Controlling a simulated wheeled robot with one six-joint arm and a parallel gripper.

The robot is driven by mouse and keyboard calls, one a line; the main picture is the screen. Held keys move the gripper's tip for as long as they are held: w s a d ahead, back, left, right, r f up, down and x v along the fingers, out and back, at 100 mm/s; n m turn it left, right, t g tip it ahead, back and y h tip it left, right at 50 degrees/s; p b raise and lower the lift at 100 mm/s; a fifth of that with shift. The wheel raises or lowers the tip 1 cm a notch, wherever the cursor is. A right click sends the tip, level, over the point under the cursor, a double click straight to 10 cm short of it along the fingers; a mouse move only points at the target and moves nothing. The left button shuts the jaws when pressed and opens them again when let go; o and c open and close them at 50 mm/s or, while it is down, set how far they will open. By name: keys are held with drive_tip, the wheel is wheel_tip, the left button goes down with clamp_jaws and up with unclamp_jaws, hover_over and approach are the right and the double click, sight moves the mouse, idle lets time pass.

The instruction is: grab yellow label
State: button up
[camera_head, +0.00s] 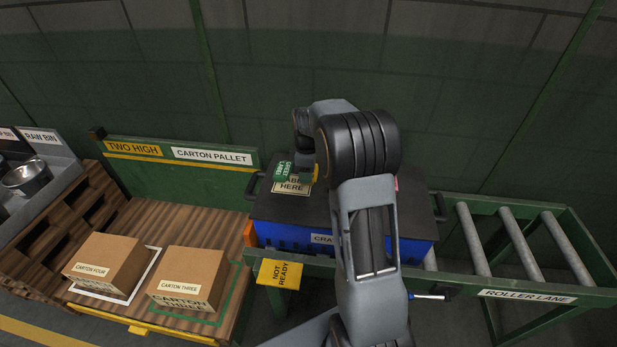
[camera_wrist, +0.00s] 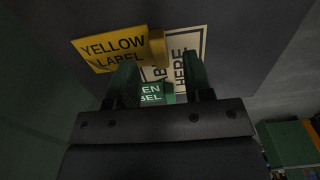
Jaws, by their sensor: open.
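The yellow label (camera_wrist: 105,48) is a flat yellow plate with a thicker yellow tab at its right end. In the wrist view it is beyond my fingertips, to the upper left. My gripper (camera_wrist: 161,78) is open, its two fingers apart. The green label (camera_wrist: 150,92) shows between the fingers, partly hidden; in the head view the green label (camera_head: 284,168) is just below my wrist. I cannot tell whether a finger touches it. A cream "label here" sign (camera_wrist: 187,45) is beyond the fingers. In the head view only a yellow sliver (camera_head: 316,173) shows beside my wrist.
The sign lies on the dark lid of a blue crate (camera_head: 285,236) on the roller lane (camera_head: 527,296). A pink edge (camera_head: 397,183) shows behind my arm. A yellow "not ready" tag (camera_head: 280,274) hangs in front. Cartons (camera_head: 187,279) stand on the pallet at left.

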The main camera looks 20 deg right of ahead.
drive_tip(key=shift+f, duration=1.25)
clamp_jaws()
